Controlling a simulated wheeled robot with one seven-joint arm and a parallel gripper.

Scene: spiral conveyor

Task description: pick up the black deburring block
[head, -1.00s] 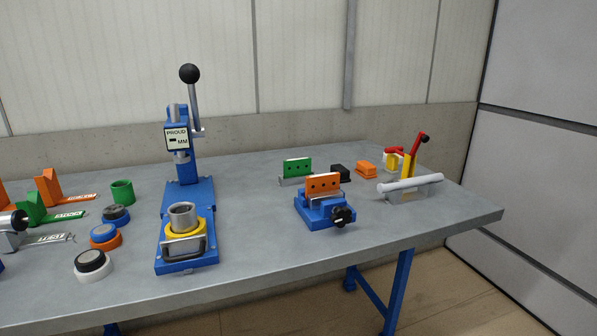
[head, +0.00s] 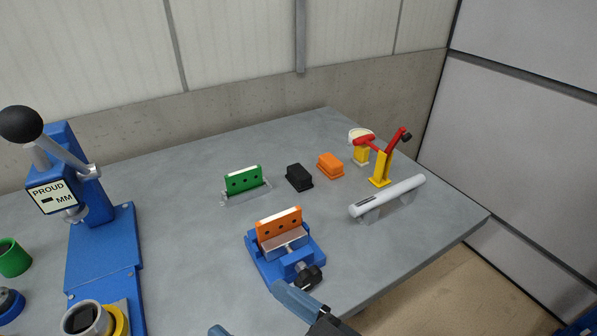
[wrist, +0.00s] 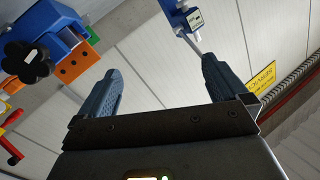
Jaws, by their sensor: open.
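The black deburring block (head: 299,177) sits on the grey table in the head view, between the green plate with holes (head: 243,180) and the orange block (head: 330,165). My gripper (head: 254,312) shows at the bottom edge of the head view, in front of the table and well short of the black block. In the wrist view my gripper (wrist: 160,85) has its two fingers spread wide with nothing between them. The black block cannot be made out in the wrist view.
A blue vise (head: 285,256) holding an orange plate stands between my gripper and the black block. A silver cylinder (head: 387,196) on a stand and a red-yellow clamp (head: 382,165) are to the right. A blue press (head: 100,240) stands left. Table is clear left of the vise.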

